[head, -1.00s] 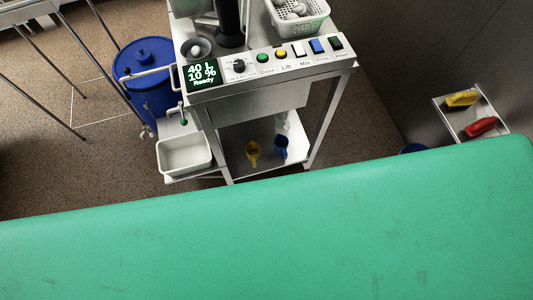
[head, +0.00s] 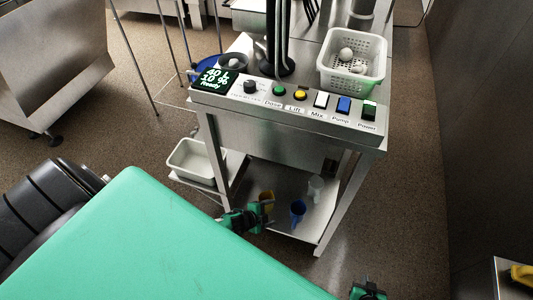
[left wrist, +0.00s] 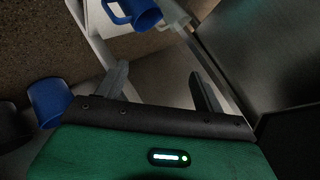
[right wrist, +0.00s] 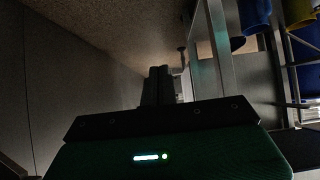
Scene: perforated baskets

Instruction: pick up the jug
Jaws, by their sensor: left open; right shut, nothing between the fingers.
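The cart carries a button panel (head: 270,95) and a white perforated basket (head: 350,75) with pale round items. A white tray (head: 193,162) sits at the cart's left side. The cart's front right leg (head: 338,205) stands near the jugs. Floor right of the cart is clear.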

